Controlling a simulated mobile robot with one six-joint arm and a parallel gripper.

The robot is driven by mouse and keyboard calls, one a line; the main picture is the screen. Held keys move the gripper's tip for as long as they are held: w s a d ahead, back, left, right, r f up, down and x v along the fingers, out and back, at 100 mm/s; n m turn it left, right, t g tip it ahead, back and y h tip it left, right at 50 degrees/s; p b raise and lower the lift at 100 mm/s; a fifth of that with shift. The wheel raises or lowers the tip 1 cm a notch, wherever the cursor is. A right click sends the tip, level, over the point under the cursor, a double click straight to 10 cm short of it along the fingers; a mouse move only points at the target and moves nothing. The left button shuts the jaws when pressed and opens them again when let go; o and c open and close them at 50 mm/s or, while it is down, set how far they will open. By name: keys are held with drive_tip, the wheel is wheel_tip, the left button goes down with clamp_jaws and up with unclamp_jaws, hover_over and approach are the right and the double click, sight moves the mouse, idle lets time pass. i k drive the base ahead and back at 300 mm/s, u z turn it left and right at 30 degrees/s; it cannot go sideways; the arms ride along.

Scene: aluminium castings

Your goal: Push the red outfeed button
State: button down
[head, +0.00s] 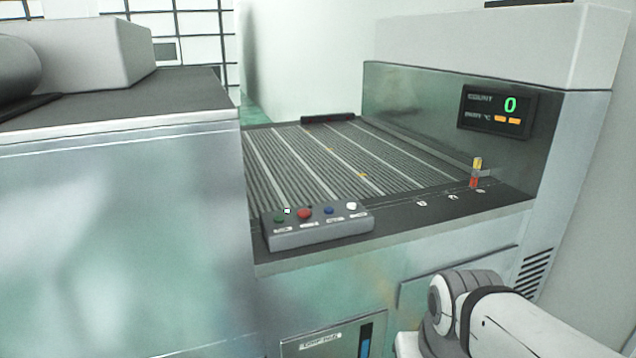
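A grey button box (320,234) sits on the front ledge of the conveyor machine, near its left end. It carries a green button (279,218), a red button (304,214), a blue button (328,211) and a white button (351,206) in a row. The red one is second from the left. Small labels sit below the buttons, too small to read. A white arm part of mine shows at the bottom right, well below and right of the box. My gripper is not in view, and nothing touches the buttons.
A ribbed conveyor bed (340,165) lies behind the box. A small red and yellow signal light (475,173) stands on the ledge at right. A large metal cabinet (120,240) rises close at left. Space above the box is clear.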

sight(302, 213)
drive_tip(key=u, duration=0.1)
drive_tip(key=i, duration=0.95)
drive_tip(key=u, duration=0.55)
drive_tip(key=k, duration=0.95)
drive_tip(key=u, duration=0.15)
drive_tip(key=i, duration=0.95)
drive_tip(key=z, duration=0.05)
